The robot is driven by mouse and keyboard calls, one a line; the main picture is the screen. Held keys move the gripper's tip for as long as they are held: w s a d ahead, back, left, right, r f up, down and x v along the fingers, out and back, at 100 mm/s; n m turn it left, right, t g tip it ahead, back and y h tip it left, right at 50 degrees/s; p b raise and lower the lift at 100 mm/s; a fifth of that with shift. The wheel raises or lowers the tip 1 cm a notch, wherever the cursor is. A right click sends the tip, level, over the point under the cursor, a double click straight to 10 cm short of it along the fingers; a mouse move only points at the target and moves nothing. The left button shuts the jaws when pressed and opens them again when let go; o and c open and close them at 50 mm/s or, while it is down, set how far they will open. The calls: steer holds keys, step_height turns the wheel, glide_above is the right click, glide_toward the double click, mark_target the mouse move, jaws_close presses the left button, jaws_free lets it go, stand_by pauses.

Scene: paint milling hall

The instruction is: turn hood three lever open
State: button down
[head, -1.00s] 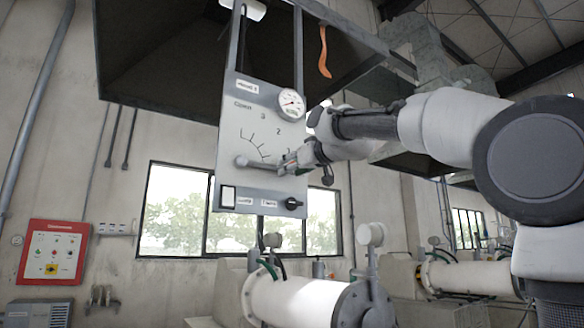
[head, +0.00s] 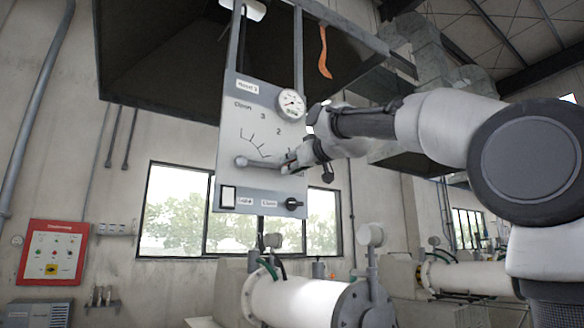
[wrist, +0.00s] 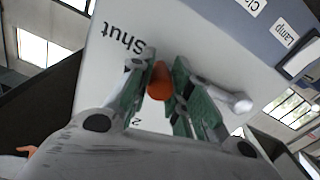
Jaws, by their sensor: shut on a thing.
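The hood three control panel (head: 232,125) hangs under the hood, with a printed scale running from Open at the upper left. Its grey lever (head: 260,163) runs right from a round pivot, nearly level and tilted slightly down. My gripper (head: 290,163) is at the lever's right end and hides it in the head view. In the wrist view, the orange knob (wrist: 160,82) sits between the green-padded fingers of my gripper (wrist: 158,85), which are shut on it. The word Shut is printed close beside the knob there.
A round gauge (head: 291,103) sits at the panel's upper right. A white switch (head: 228,197) and a black knob (head: 293,203) are along its bottom edge. An orange strip (head: 324,55) hangs from the hood (head: 160,65).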

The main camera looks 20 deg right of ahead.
steer(key=shift+a+r+n, duration=0.1)
steer(key=shift+r+n, duration=0.5)
steer(key=shift+r, duration=0.2)
steer(key=a+r+n, duration=0.1)
steer(key=r+n, duration=0.1)
steer(key=s+a+r+n, duration=0.1)
steer(key=r+n, duration=0.1)
steer(key=r, duration=0.1)
steer(key=a+r+n, duration=0.1)
steer(key=r+n, duration=0.1)
steer(key=n, duration=0.1)
steer(key=shift+s+a+r, duration=0.15)
steer(key=shift+a+r, duration=0.15)
steer(key=shift+a, duration=0.1)
steer(key=a+r+n, duration=0.1)
steer(key=a+n, duration=0.1)
steer(key=s+a+r+n, duration=0.1)
steer(key=a+n, duration=0.1)
steer(key=s+a+r+n, duration=0.1)
steer(key=a+n, duration=0.2)
steer(key=shift+s+r, duration=0.1)
steer(key=shift+r, duration=0.3)
steer(key=shift+s+a+r+n, duration=0.1)
steer(key=shift+s+a+n, duration=0.15)
steer(key=shift+a+n, duration=0.4)
steer(key=shift+s+a+r+n, duration=0.1)
steer(key=shift+s+a+n, duration=0.1)
steer(key=shift+a+n, duration=0.4)
steer(key=shift+f, duration=0.1)
